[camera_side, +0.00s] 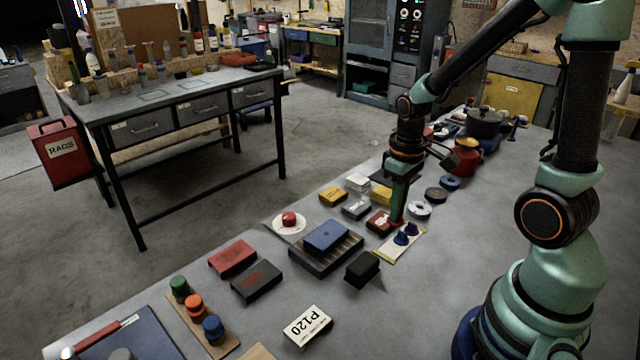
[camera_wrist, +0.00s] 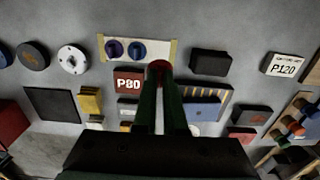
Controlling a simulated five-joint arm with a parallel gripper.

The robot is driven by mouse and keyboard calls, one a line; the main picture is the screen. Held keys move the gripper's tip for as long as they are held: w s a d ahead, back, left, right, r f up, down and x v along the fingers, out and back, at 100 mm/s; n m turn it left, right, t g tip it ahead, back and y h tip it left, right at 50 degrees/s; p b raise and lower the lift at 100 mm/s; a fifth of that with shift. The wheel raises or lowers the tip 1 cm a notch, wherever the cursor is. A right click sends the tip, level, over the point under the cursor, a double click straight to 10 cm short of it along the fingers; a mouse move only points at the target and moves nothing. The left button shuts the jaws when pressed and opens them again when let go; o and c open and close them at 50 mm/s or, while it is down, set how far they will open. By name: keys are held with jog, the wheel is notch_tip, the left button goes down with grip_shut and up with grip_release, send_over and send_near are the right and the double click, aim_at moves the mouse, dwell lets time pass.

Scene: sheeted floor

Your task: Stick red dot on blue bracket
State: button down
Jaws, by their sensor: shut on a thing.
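In the wrist view, my gripper (camera_wrist: 160,82) is shut on the red dot (camera_wrist: 160,67), which shows at the fingertips by the edge of the card (camera_wrist: 171,52). The blue bracket (camera_side: 326,235) appears to be the flat blue block lying on a dark, yellow-striped tray (camera_side: 308,262), left of my gripper in the side view. In the wrist view, the striped tray (camera_wrist: 217,94) is right of the fingers.
A red-brown P80 block (camera_wrist: 128,82) sits close to the fingers. A white dish (camera_side: 279,227) holds a red knob (camera_side: 289,218). A P120 block (camera_side: 308,326) lies nearer. Bare bench lies right of the card.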

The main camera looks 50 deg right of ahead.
jog(key=shift+w, duration=0.1)
notch_tip(320, 180, up, 3)
jog(key=n, duration=0.1)
send_over(327, 234)
jog(key=shift+r, duration=0.15)
jog(key=shift+f, duration=2.9)
jog(key=shift+f, duration=0.8)
jog(key=c, duration=0.9)
grip_release()
